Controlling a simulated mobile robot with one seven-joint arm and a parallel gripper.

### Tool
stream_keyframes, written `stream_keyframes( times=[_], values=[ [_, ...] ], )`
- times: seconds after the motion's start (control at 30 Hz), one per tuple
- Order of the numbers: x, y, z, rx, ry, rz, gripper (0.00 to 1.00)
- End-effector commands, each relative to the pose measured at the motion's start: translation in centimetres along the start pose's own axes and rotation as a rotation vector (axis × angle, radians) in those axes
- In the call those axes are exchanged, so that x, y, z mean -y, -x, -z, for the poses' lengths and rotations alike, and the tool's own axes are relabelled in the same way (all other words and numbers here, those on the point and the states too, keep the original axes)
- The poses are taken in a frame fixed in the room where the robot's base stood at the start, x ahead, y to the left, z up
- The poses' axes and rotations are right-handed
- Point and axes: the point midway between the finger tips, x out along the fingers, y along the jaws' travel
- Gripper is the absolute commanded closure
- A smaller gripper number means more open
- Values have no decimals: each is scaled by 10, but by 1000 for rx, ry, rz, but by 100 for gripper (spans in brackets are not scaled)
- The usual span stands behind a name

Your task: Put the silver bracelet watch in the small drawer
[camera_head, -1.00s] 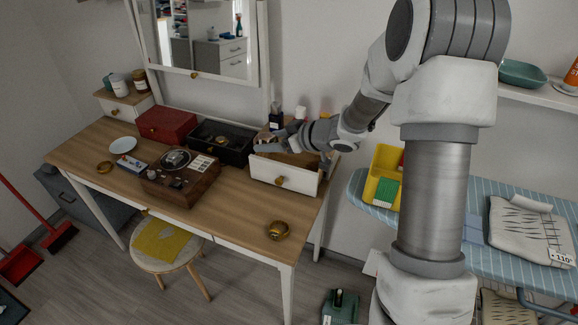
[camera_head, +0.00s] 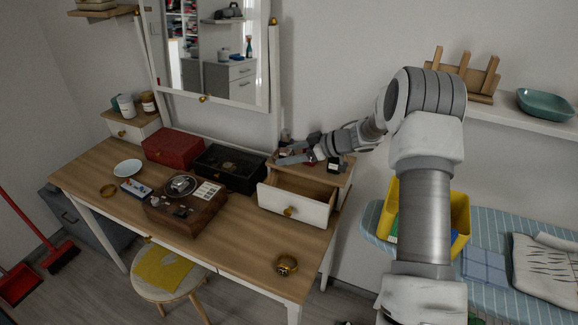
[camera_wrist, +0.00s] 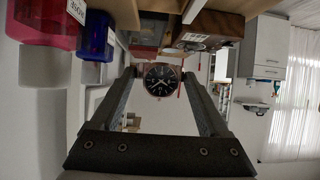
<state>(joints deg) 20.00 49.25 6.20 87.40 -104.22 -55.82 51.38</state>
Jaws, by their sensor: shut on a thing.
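In the wrist view a round watch (camera_wrist: 160,81) with a dark dial and light hands sits between the fingertips of my gripper (camera_wrist: 160,76), which is shut on it. Its band is mostly hidden. In the head view my gripper (camera_head: 283,154) is above the wooden top of the small drawer unit at the desk's right end, behind the open drawer. The held watch is too small to make out there. The small white drawer (camera_head: 291,207) with a gold knob is pulled out, and its visible inside looks empty.
Red (camera_wrist: 42,20) and blue (camera_wrist: 97,36) bottles stand close left of my gripper in the wrist view. A black box (camera_head: 228,168), a red box (camera_head: 172,146) and a wooden box (camera_head: 186,207) stand on the desk. A gold watch (camera_head: 286,265) lies in front of the drawer.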

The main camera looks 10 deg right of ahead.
Motion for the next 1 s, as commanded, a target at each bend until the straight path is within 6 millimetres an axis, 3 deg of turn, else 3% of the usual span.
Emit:
stream_keyframes(
  times=[0.23,0.37,0.6,1.0],
  values=[
    [-21,-19,-6,-1,1,1,82],
    [-23,-22,-11,0,-1,1,82],
    [-23,-37,-40,-1,-2,0,82],
    [-23,-40,-45,0,0,0,82]
  ],
)
